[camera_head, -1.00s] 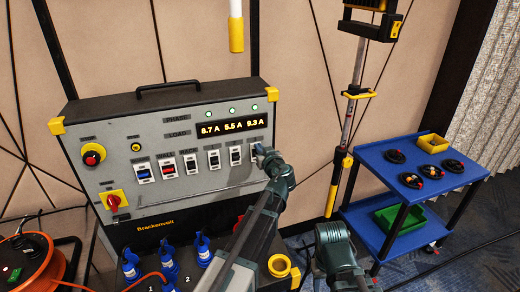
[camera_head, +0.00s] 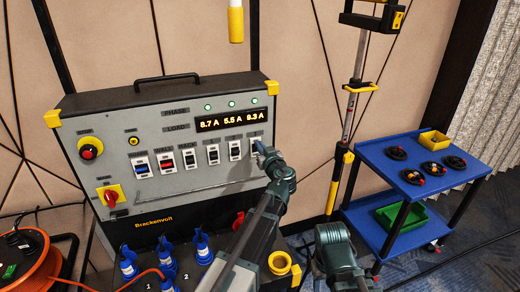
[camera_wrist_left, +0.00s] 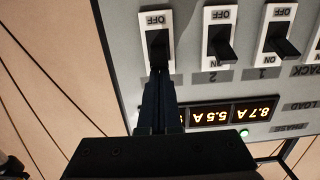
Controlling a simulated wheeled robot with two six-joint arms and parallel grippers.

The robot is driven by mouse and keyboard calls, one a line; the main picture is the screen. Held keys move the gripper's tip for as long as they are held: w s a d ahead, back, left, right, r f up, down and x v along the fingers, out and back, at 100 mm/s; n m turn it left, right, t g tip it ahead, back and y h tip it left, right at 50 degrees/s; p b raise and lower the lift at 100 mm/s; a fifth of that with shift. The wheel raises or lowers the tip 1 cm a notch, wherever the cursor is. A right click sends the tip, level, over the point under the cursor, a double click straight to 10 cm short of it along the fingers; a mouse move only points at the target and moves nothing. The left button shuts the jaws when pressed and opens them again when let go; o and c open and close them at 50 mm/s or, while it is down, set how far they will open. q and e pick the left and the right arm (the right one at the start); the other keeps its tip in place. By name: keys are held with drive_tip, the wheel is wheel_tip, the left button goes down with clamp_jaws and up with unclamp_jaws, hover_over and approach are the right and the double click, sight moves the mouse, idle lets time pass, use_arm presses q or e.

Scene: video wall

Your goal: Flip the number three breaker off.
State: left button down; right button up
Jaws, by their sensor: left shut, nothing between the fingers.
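The grey power panel (camera_head: 105,155) carries a row of switches. The number three breaker (camera_wrist_left: 157,38) is the left one in the upside-down left wrist view; in the head view it is at the right end, partly hidden by my gripper. Its black lever slants like the neighbours' levers, and its OFF mark shows. Its ON end and number are covered. My left gripper (camera_head: 262,152) is shut and empty, its fingertips (camera_wrist_left: 160,78) right at the lever's ON end; whether they touch is unclear. Breakers two (camera_wrist_left: 222,44) and one (camera_wrist_left: 284,45) stand beside it.
The load display (camera_head: 232,119) reads 8.7, 5.5 and 9.3 A, with green lamps above. A red-yellow rotary switch (camera_head: 110,195) and blue plugs (camera_head: 203,250) sit left and below. A blue cart (camera_head: 380,157) stands right. An orange cable reel (camera_head: 40,270) is at lower left.

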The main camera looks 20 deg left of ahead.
use_arm(q)
drive_tip(key=f+t+b, duration=0.1)
drive_tip(key=b, duration=0.2)
drive_tip(key=f+t+y+b, duration=0.1)
drive_tip(key=b, duration=0.2)
drive_tip(key=s+f+t+y+b, duration=0.1)
drive_tip(key=b, duration=0.2)
drive_tip(key=shift+d+b, duration=0.3)
drive_tip(key=shift+b, duration=0.05)
wheel_tip(320, 180, up, 4)
drive_tip(key=s+d+p, duration=0.1)
drive_tip(key=s+p, duration=0.1)
drive_tip(key=p, duration=0.2)
drive_tip(key=s+d+f+b, duration=0.4)
drive_tip(key=s+f+b, duration=0.1)
drive_tip(key=f+b, duration=0.3)
idle(0.3)
